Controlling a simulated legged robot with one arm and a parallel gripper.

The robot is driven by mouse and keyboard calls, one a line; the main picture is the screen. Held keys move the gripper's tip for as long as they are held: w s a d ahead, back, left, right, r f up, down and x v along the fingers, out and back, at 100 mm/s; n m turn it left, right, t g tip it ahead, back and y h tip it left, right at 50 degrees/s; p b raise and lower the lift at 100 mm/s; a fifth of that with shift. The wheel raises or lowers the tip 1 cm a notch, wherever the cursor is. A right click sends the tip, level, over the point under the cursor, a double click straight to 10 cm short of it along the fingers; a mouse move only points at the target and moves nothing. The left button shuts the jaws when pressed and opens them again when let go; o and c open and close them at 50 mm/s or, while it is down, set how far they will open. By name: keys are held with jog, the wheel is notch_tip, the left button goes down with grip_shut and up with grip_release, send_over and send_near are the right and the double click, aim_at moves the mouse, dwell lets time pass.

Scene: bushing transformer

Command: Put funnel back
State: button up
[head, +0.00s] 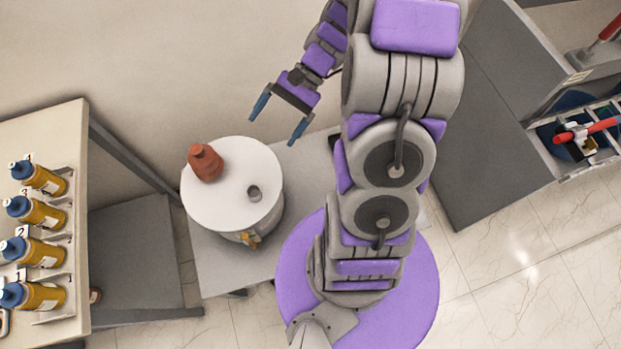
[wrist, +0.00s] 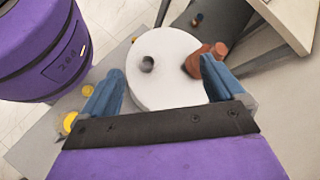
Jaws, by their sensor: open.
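A reddish-brown piece (head: 205,162), which looks like the funnel, sits on the left part of a round white drum top (head: 225,205). It also shows in the wrist view (wrist: 194,63), partly hidden behind the right finger. A small grey round opening (head: 254,193) is on the right part of the drum top; it shows dark in the wrist view (wrist: 147,64). My gripper (head: 279,118) is open and empty, up and to the right of the drum in the head view. Its fingers are apart from the funnel. In the wrist view the drum top shows between the fingertips (wrist: 162,68).
The drum stands on a grey platform (head: 215,265) with a yellow tap (head: 250,240) low on its side. At left a shelf (head: 65,150) holds several yellow bottles (head: 42,215). Grey cabinets with an open tool drawer (head: 580,140) are at right.

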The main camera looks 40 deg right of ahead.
jog(key=s+a+r+n+h, duration=0.2)
jog(key=s+r+n+h, duration=0.2)
jog(key=s, duration=0.6)
jog(key=s+a+r+n+h, duration=0.2)
jog(key=s+r+n+h, duration=0.3)
jog(key=s, duration=0.4)
jog(key=shift+s+a+n+h, duration=0.35)
jog(key=shift+s+n+h, duration=0.05)
jog(key=shift+n+h, duration=0.3)
